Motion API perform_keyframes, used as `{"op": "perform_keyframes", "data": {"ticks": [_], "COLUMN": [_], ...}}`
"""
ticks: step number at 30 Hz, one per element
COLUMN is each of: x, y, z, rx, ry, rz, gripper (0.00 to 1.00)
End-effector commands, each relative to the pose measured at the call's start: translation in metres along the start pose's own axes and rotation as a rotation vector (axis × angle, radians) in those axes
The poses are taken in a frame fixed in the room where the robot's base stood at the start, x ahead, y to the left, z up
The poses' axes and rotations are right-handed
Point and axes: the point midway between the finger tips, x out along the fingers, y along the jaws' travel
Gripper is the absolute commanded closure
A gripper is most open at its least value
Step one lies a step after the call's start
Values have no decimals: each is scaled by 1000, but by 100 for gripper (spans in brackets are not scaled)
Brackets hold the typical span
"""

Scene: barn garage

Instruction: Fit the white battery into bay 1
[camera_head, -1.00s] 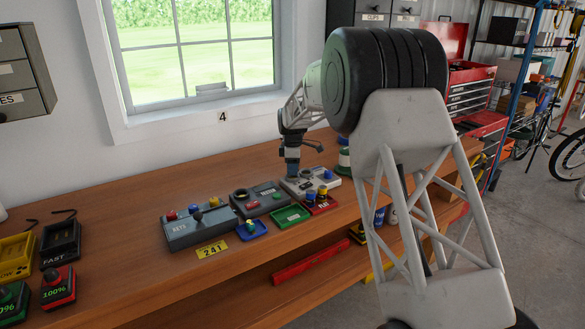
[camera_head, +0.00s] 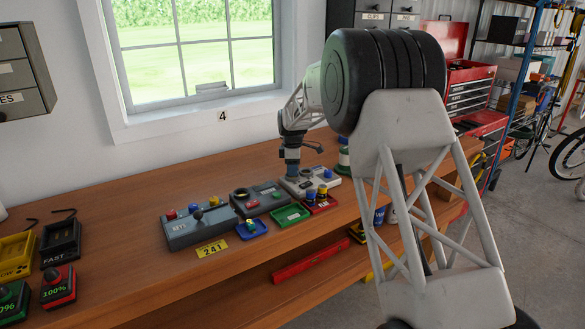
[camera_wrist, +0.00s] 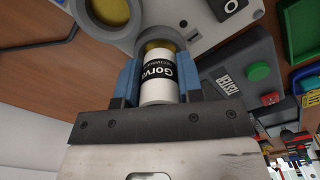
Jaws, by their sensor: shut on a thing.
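My gripper (camera_wrist: 155,82) is shut on the white battery (camera_wrist: 157,90), which has a black label band. The battery's far end is at the mouth of a round bay (camera_wrist: 168,37) with a yellowish floor, in the wrist view. I cannot tell whether the end is inside the rim or just above it. A second round bay (camera_wrist: 110,12) beside it looks empty. No bay number is readable. In the head view my gripper (camera_head: 292,172) points down at the light grey device (camera_head: 328,182) and the battery is not distinguishable.
The dark grey tester (camera_head: 272,204) with a green button stands left of the device. A grey box (camera_head: 195,231) with knobs is further left. Green (camera_head: 290,215), red (camera_head: 322,209) and blue (camera_head: 244,235) trays lie in front. The bench front is mostly clear.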

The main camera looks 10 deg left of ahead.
Motion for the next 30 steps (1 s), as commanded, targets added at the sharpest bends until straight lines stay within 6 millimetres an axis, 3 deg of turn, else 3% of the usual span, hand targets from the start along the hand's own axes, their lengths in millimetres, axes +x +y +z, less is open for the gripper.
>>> {"op": "perform_keyframes", "data": {"ticks": [19, 20, 21, 30], "x": [9, 8, 9, 9], "y": [0, 0, 0, 0], "z": [0, 0, 0, 0], "rx": [0, 0, 0, 0], "ry": [0, 0, 0, 0], "rz": [0, 0, 0, -1], "gripper": [93, 61, 55, 55]}}
